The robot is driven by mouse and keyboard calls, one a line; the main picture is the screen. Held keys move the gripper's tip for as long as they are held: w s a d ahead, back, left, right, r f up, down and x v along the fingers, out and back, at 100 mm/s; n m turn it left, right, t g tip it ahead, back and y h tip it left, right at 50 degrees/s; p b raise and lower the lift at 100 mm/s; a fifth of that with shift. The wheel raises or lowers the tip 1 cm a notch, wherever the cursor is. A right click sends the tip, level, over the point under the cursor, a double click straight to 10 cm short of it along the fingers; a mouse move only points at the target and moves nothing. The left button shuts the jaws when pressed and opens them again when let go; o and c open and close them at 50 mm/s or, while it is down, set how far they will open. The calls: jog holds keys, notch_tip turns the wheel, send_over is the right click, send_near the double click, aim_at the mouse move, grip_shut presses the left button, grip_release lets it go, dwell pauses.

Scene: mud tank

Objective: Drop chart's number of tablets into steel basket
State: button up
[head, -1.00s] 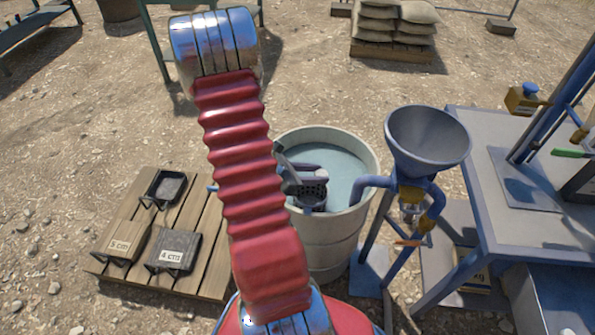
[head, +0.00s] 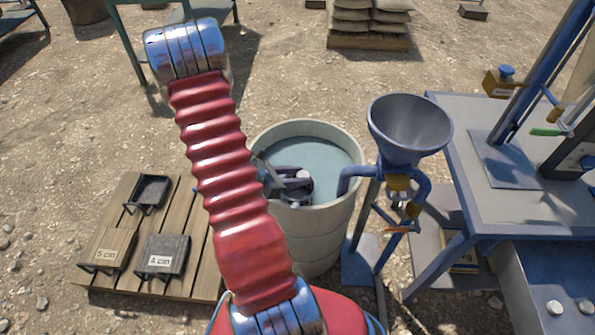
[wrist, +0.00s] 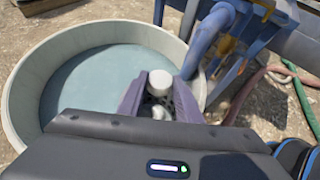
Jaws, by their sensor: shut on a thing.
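My gripper (wrist: 160,92) has purple fingers and is shut on a white round tablet (wrist: 160,80), seen between the fingertips in the wrist view. A second white shape shows just below it against dark metal; I cannot tell whether it lies in the basket. In the head view my gripper (head: 290,180) is over the near part of the tank's opening, with a pale tablet at its tip. The dark perforated steel basket (head: 297,198) is mostly hidden under my gripper. More white tablets (head: 554,307) lie on the grey tray at the lower right. No chart is readable in view.
The round pale tank (head: 322,232) holds blue-grey liquid. A blue funnel stand (head: 409,130) is close on its right, beside a grey-blue table (head: 462,160). A wooden pallet (head: 205,285) with labelled blocks lies on the left. Sandbags (head: 366,20) are far behind.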

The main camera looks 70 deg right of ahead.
jog(key=shift+f, duration=1.45)
jog(key=o, duration=1.1)
jog(key=v, duration=1.3)
jog(key=shift+w+a, duration=0.25)
jog(key=shift+a, duration=0.05)
jog(key=shift+r, duration=0.1)
